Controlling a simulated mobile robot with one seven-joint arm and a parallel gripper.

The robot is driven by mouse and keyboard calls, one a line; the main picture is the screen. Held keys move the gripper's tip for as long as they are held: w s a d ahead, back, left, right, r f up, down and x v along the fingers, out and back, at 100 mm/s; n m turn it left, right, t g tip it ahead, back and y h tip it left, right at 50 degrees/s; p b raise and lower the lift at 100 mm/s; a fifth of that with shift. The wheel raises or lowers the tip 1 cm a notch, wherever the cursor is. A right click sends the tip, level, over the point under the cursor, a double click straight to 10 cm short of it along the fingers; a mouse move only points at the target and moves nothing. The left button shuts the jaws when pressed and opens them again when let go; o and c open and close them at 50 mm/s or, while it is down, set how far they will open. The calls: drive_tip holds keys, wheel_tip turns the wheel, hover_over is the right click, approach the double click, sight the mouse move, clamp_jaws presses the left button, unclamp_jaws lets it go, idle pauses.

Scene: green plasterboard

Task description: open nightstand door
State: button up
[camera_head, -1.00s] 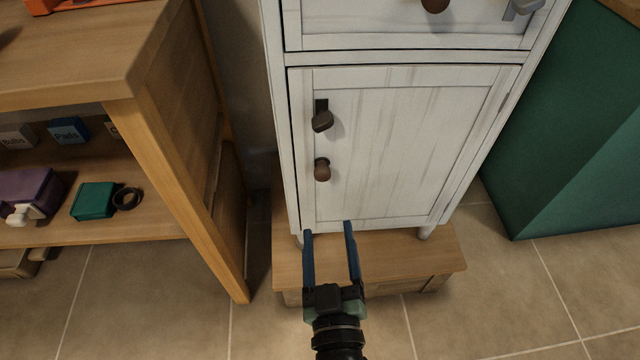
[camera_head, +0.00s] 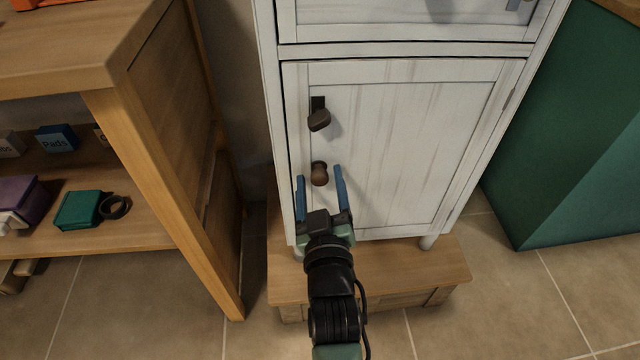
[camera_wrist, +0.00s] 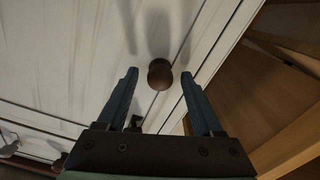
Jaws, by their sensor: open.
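The white nightstand door (camera_head: 405,140) is shut, with hinges along its right edge. A round brown knob (camera_head: 319,174) sits on its left side, and a dark latch (camera_head: 319,118) is above the knob. My gripper (camera_head: 320,182) is open, with one blue finger on each side of the knob in the head view. In the wrist view the knob (camera_wrist: 160,74) appears between and just beyond the fingertips of the gripper (camera_wrist: 160,74). I see no finger touching the knob.
The nightstand stands on a low wooden plinth (camera_head: 440,268). A wooden shelf unit (camera_head: 160,190) with boxes is close on the left. Tiled floor is open in front.

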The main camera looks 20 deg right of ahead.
clamp_jaws()
idle(0.3)
idle(1.1)
